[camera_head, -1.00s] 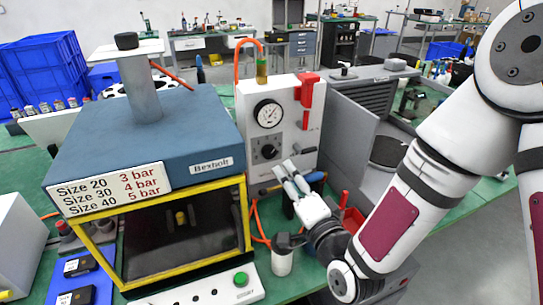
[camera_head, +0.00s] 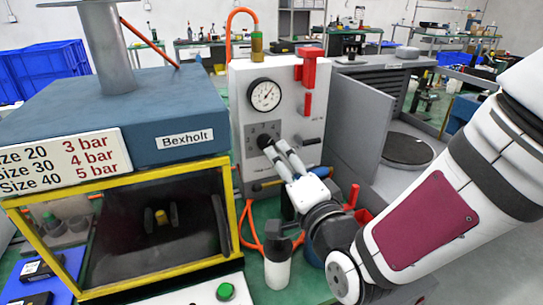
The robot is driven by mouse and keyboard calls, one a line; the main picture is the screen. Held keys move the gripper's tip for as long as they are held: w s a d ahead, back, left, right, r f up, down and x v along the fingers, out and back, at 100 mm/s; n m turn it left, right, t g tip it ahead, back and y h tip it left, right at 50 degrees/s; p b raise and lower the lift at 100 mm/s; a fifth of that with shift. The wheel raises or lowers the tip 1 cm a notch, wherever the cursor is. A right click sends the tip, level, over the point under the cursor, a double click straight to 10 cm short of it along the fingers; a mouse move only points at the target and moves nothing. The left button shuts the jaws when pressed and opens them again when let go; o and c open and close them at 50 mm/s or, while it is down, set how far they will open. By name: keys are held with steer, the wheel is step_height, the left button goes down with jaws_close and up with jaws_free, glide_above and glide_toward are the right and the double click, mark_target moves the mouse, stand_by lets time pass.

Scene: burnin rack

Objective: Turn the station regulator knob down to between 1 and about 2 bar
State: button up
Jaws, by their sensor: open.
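The regulator knob (camera_head: 264,141) is a black round knob on a grey plate on the white station panel (camera_head: 300,128). A round pressure gauge (camera_head: 264,95) with a white face sits above it; its needle points to the upper right, and the scale is too small to read. My gripper (camera_head: 276,148) has its pale fingertips right at the knob, covering its lower right part. The fingers are open. I cannot tell whether they touch the knob or stand just in front of it.
The Bexholt press (camera_head: 120,115) with its yellow-framed guard stands to the left. A red lever (camera_head: 309,70) is on the panel's right side. A grey cabinet door (camera_head: 358,128) stands right of the panel. A white bottle (camera_head: 278,268) with a black top and orange hose (camera_head: 245,225) are below.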

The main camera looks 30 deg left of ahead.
mark_target(267, 144)
steer(key=shift+f+b, duration=0.2)
steer(key=shift+b, duration=0.2)
steer(key=x, duration=0.8)
steer(key=shift+w+a+r, duration=0.1)
steer(key=shift+a+r, duration=0.05)
steer(key=shift+a, duration=0.05)
steer(key=c, duration=1.1)
